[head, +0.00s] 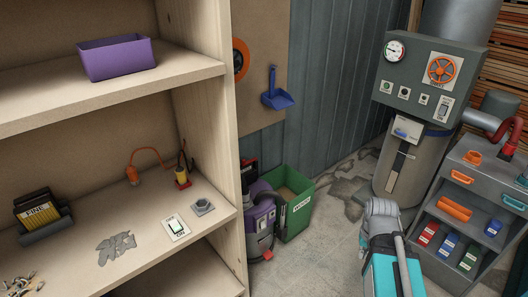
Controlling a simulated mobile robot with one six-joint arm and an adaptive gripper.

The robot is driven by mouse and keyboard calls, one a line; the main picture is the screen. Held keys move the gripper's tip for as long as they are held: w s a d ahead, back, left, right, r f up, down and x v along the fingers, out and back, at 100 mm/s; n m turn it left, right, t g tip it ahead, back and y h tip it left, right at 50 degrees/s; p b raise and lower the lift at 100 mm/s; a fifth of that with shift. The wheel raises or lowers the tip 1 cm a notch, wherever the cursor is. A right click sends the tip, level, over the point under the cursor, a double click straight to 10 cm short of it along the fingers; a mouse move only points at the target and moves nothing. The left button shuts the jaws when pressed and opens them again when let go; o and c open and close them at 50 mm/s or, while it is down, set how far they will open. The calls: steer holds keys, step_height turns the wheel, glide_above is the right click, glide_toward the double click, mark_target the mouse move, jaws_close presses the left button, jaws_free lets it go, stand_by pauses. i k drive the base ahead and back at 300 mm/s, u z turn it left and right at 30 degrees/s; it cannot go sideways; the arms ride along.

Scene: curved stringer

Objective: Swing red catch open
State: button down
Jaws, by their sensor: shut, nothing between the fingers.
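I cannot pick out the red catch for certain in the head view. Small red parts show at the top and base of a purple-and-grey machine (262,222) on the floor, partly hidden by the shelf's side. A red curved pipe piece (512,138) stands on the grey cart at the right. My teal and grey arm reaches up from the bottom edge, right of the middle, in front of the drum. I cannot make out my gripper's fingers.
A wooden shelf unit (222,130) fills the left side. A green bin (296,215) stands beside the purple machine. A grey drum (425,165) with a control box (425,75) stands at the back right, behind the cart (475,185). Bare floor (315,255) lies between shelf and arm.

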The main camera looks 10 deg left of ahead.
mark_target(243, 163)
steer(key=i, duration=1.2)
steer(key=u, duration=0.65)
